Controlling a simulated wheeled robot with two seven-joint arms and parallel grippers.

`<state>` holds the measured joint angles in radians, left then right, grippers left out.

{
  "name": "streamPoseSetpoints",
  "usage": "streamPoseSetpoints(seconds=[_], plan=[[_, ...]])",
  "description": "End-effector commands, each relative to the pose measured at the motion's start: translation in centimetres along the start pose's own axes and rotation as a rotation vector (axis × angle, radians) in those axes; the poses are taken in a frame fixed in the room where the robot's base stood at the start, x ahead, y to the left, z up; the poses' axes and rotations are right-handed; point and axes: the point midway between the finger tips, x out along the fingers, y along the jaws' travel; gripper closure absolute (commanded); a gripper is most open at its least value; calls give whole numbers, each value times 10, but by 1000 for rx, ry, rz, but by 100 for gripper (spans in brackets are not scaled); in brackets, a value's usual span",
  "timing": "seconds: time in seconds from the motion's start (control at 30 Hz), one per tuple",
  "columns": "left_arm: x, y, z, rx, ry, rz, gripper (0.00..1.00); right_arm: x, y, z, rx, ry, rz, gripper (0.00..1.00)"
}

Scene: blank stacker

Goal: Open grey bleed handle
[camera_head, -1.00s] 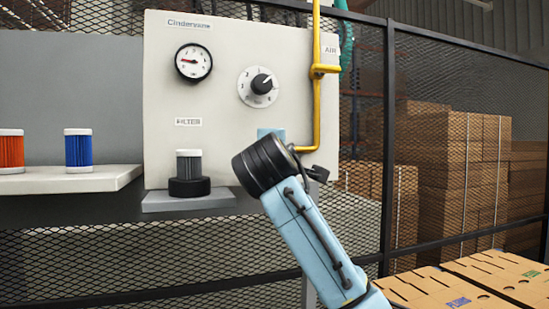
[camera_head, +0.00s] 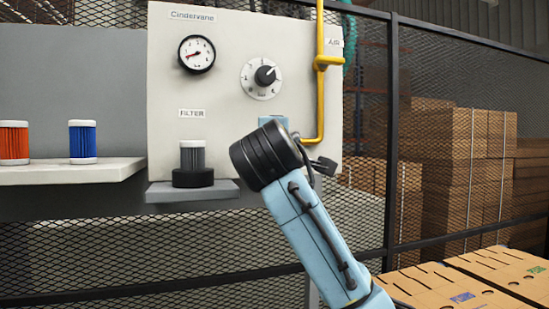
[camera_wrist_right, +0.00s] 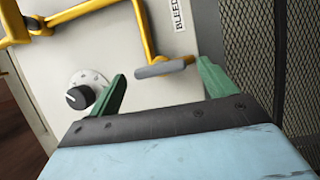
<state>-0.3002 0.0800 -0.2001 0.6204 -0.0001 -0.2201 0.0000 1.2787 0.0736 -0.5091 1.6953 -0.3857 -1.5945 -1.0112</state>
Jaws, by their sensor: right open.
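The grey bleed handle (camera_wrist_right: 165,68) shows in the right wrist view as a grey bar on the end of a yellow pipe, beside a label reading BLEED (camera_wrist_right: 180,15). My right gripper (camera_wrist_right: 160,85) has its two green fingers apart, one on each side of the handle in the picture. I see no clear contact with it. In the head view my right arm's black wrist and light blue forearm (camera_head: 310,225) stand before the panel, and I cannot make out the handle or the fingers there. My left gripper is in neither view.
The pale panel (camera_head: 225,90) carries a gauge (camera_head: 197,54), a dial (camera_head: 264,77) and a yellow pipe (camera_head: 320,100). A grey filter (camera_head: 192,158) stands on a small ledge. Red and blue cartridges stand on the left shelf (camera_head: 65,172). A mesh fence (camera_head: 450,70) borders the right.

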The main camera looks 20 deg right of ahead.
Motion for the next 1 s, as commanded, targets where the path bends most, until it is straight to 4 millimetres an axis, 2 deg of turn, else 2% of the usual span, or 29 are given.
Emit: streamPoseSetpoints(seconds=[0.03, 0.2, 0.4, 0.6, 1.0], plan=[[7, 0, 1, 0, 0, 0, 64, -13, -2, -1, 2, 5, 5, 16], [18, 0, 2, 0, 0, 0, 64, -52, -2, -1, 2, 4, 5, 16], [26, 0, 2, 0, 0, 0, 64, -86, -1, 0, 1, 1, 3, 16], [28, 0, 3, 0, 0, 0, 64, -99, -1, 0, 0, 0, 1, 16], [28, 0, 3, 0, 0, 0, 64, -100, 0, 0, 0, -1, 0, 16]])
